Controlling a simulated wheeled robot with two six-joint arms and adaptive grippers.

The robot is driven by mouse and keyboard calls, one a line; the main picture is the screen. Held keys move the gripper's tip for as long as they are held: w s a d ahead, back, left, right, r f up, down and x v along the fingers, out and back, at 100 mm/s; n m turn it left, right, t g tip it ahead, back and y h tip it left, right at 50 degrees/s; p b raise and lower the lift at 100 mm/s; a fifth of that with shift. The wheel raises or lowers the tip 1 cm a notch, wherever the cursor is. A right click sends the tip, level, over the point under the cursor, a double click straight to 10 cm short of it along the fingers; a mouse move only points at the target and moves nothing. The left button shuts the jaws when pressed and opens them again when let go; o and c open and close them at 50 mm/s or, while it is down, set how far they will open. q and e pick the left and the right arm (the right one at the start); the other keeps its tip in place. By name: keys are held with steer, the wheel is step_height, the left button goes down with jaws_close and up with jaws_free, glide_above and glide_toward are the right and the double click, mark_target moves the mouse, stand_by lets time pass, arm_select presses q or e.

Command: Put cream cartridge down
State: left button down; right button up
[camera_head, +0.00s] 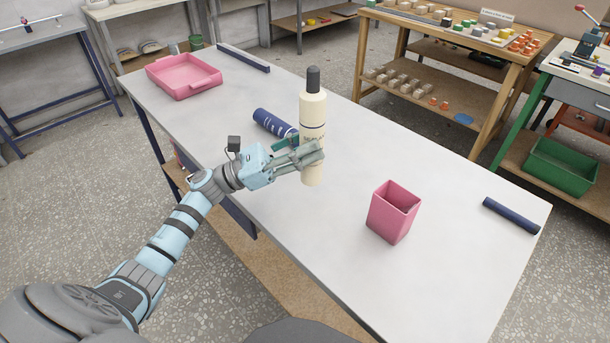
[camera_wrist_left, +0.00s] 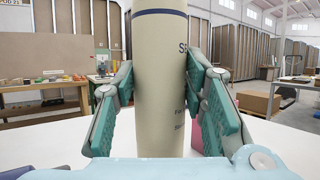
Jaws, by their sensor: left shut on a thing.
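The cream cartridge (camera_head: 313,112) is a tall cream cylinder with a dark cap and dark band. It stands upright over the white table (camera_head: 440,185), near its middle. My left gripper (camera_head: 312,155) is shut around its lower half. In the left wrist view the cartridge (camera_wrist_left: 160,80) fills the space between the two green-padded fingers (camera_wrist_left: 160,105). I cannot tell whether its base touches the table. My right gripper does not show.
A dark blue cartridge (camera_head: 272,122) lies on the table just left of the cream one. A pink square bin (camera_head: 393,211) stands to the right. A pink tray (camera_head: 184,77) is at the far left. Dark blue bars lie at the far edge (camera_head: 243,58) and right end (camera_head: 511,215).

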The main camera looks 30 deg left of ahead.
mark_target(305, 169)
arm_select(q)
step_height(305, 169, down, 6)
steer(key=shift+f+b, duration=0.15)
steer(key=shift+b, duration=0.45)
steer(key=shift+f+b, duration=0.25)
steer(key=shift+b, duration=0.05)
steer(key=c, duration=1)
jaws_free()
steer(key=shift+r+p, duration=0.3)
steer(key=shift+p, duration=0.1)
steer(key=shift+s+a+f+b, duration=0.3)
steer(key=shift+a+f+b, duration=0.1)
steer(key=shift+a+f, duration=0.05)
steer(key=s+a, duration=0.2)
steer(key=a, duration=0.1)
steer(key=s+a, duration=0.2)
steer(key=a, duration=0.1)
steer(key=s+a, duration=0.3)
steer(key=shift+s+a+r, duration=0.1)
steer(key=shift+a+r, duration=0.05)
steer(key=shift+a, duration=0.15)
